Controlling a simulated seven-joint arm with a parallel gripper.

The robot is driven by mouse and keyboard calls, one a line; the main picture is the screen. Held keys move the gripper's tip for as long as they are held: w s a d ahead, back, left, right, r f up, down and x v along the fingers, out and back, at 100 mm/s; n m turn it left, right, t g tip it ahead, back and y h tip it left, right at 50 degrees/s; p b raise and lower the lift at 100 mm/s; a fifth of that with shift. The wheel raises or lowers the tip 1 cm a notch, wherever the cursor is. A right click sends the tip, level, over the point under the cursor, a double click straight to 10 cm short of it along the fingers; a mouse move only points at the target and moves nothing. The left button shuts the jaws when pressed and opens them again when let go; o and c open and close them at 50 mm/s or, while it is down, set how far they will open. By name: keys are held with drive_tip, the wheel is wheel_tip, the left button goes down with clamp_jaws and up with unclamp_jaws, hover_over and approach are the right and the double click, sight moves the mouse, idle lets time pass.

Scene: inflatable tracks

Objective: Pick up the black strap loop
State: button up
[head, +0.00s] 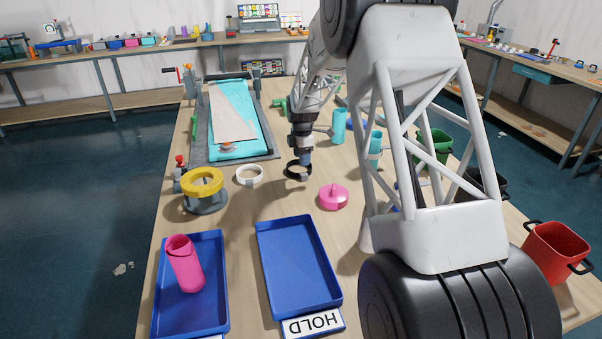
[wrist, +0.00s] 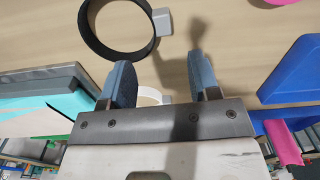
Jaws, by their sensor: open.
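The black strap loop (head: 291,175) lies on the wooden table in the middle of the head view, right of a white ring. In the wrist view the black strap loop (wrist: 109,47) stands as a round band with a small grey block (wrist: 162,21) on its side. My gripper (head: 303,157) is just above the loop in the head view, partly covering its far side. In the wrist view my gripper (wrist: 163,75) has its two blue-grey fingers apart with nothing between them. The loop is beyond the fingertips, toward the left one.
A white ring (head: 250,183) and a pink lidded piece (head: 334,203) flank the loop. A yellow ring (head: 202,175) on a grey stand is left. Two blue trays (head: 268,243) are in front, the left holding a pink bottle (head: 184,266). Teal cylinders (head: 339,121) stand behind right.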

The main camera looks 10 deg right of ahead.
sight(302, 174)
drive_tip(key=shift+f, duration=1.3)
drive_tip(key=shift+s+f, duration=0.15)
drive_tip(key=shift+f, duration=2.45)
drive_tip(key=c, duration=1)
